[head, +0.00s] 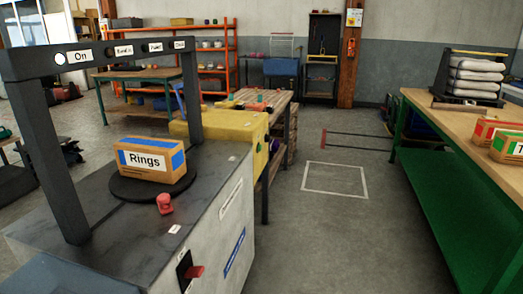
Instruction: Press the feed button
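A grey machine (215,215) with a dark arch stands at the left. A red mushroom-shaped button (165,204) stands on its top near the front edge, with a small white label (175,229) beside it, too small to read. A red switch handle (194,271) sticks out of a black plate on the machine's side. A small green button (259,147) shows on the yellow unit (240,124) behind. I cannot read which control is the feed button. Neither of my grippers is in view.
A cardboard box marked Rings (151,159) sits on a black round plate (128,188) under the arch. The arch's lamp beside "On" (60,58) is lit white. A green-framed workbench (470,125) stands at the right. The floor between is clear, with a white marked square (335,193).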

